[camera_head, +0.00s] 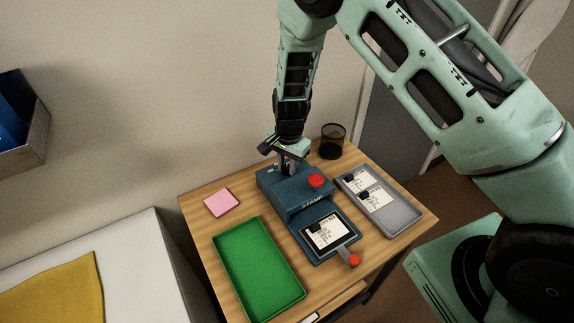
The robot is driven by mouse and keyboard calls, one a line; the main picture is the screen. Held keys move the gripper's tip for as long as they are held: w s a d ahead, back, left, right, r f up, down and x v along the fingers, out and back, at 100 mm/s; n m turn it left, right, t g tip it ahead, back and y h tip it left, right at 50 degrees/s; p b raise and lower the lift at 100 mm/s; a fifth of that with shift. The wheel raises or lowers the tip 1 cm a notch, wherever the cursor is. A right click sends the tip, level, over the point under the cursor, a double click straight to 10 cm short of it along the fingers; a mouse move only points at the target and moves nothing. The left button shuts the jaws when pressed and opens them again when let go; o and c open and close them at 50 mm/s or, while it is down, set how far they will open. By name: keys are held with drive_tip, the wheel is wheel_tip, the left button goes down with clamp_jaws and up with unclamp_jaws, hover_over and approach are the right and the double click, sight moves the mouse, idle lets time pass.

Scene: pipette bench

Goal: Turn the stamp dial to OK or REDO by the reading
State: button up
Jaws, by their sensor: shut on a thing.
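The blue stamp machine (283,192) stands in the middle of the wooden table, with a red button (316,181) on top. A printed card (326,232) lies in its front bay; its text is too small to read. A lever with a red knob (354,260) sticks out at the front. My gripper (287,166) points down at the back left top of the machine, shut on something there. The stamp dial is not clearly visible; my gripper covers that spot. The dial's setting cannot be read.
A green tray (222,238), empty, lies left of the machine. A grey tray (405,220) with cards is at the right. A pink pad (221,203) and a dark mesh cup (333,135) stand near the back. My arm reaches over the table's right side.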

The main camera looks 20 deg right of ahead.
drive_tip(key=n+b, duration=0.1)
drive_tip(key=n, duration=0.2)
drive_tip(key=shift+n+b, duration=0.7)
drive_tip(key=shift+n, duration=1)
drive_tip(key=o, duration=0.7)
wheel_tip(320, 180, up, 18)
drive_tip(key=b, duration=0.2)
drive_tip(key=shift+d+f+b, duration=0.25)
drive_tip(key=shift+d+b, duration=0.1)
drive_tip(key=shift+b, duration=0.05)
drive_tip(key=shift+s, duration=0.15)
